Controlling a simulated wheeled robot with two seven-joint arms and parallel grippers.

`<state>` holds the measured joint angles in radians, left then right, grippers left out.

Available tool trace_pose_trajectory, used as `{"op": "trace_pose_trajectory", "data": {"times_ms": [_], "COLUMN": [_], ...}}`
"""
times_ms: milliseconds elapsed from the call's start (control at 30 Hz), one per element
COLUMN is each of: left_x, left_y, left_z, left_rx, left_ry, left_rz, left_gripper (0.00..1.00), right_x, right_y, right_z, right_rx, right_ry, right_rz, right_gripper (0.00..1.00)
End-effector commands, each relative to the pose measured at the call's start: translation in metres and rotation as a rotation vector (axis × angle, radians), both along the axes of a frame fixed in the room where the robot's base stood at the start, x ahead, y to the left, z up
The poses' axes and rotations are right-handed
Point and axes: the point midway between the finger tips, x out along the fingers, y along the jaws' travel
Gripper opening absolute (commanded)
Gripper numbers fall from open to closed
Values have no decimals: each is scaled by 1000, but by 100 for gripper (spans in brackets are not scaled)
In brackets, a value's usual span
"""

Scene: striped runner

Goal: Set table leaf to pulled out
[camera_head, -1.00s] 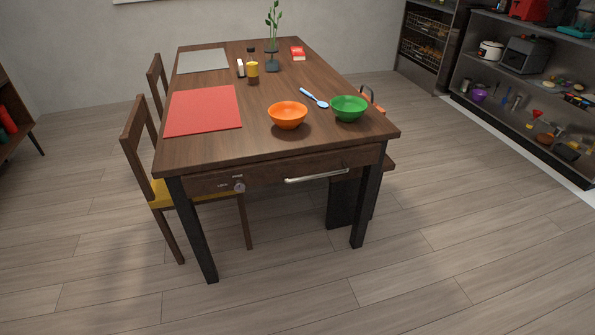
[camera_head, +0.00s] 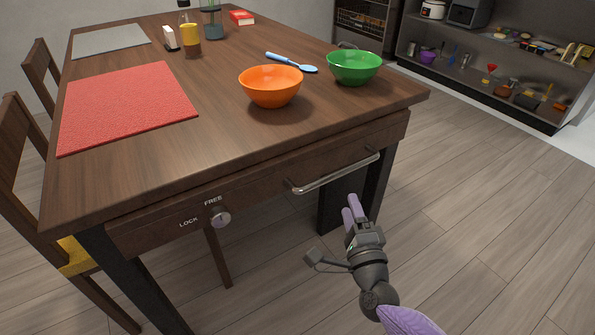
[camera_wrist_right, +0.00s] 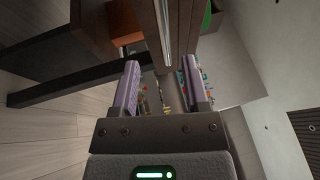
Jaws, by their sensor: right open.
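The table leaf (camera_head: 262,180) is a dark wooden panel under the front edge of the wooden table (camera_head: 140,180). It sits close under the tabletop. Its silver bar handle (camera_head: 337,174) is on the right part of the panel. A round knob (camera_head: 221,219) sits further left, by the words LOCK and FREE; I cannot tell its exact setting. My right gripper (camera_head: 351,208) is open and empty, a little below and in front of the handle. In the right wrist view the open fingers (camera_wrist_right: 161,70) point toward the handle bar (camera_wrist_right: 164,32). My left gripper is out of view.
An orange bowl (camera_head: 271,88), a green bowl (camera_head: 353,69) and a blue spoon (camera_head: 290,62) stand near the table's front edge. A red placemat (camera_head: 125,105) lies left. Chairs (camera_head: 22,180) line the left side. The floor right of the table is clear.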

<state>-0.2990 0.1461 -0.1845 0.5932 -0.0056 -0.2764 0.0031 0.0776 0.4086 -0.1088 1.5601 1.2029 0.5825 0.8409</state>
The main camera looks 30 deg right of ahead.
Motion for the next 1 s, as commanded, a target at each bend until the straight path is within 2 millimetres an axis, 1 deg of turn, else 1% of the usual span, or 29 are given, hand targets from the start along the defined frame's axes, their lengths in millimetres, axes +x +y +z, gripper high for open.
{"op": "trace_pose_trajectory", "data": {"times_ms": [67, 200, 300, 400, 567, 800, 833, 867, 900, 967, 1000], "left_x": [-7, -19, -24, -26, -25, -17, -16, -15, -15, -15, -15], "left_y": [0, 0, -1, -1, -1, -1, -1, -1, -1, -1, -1], "left_z": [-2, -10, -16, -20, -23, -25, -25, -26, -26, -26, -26], "left_rx": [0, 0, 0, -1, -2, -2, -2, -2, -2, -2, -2], "left_ry": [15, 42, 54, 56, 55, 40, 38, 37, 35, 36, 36], "left_rz": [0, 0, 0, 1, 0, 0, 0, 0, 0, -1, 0], "left_gripper": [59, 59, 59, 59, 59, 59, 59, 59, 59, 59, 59], "right_x": [10, 42, 63, 78, 90, 91, 91, 91, 91, 91, 91], "right_y": [-4, -14, -21, -26, -30, -30, -30, -30, -30, -30, -30], "right_z": [3, 7, 11, 14, 18, 20, 20, 20, 20, 20, 19], "right_rx": [8, 5, 5, 4, 3, 3, 3, 3, 3, 3, 3], "right_ry": [-11, -8, -6, -3, -2, -2, -2, -2, -2, -2, -2], "right_rz": [-3, -2, -2, -1, -2, -1, -1, -1, -1, -1, -1], "right_gripper": [58, 58, 58, 58, 58, 58, 54, 48, 39, 27, 18]}}
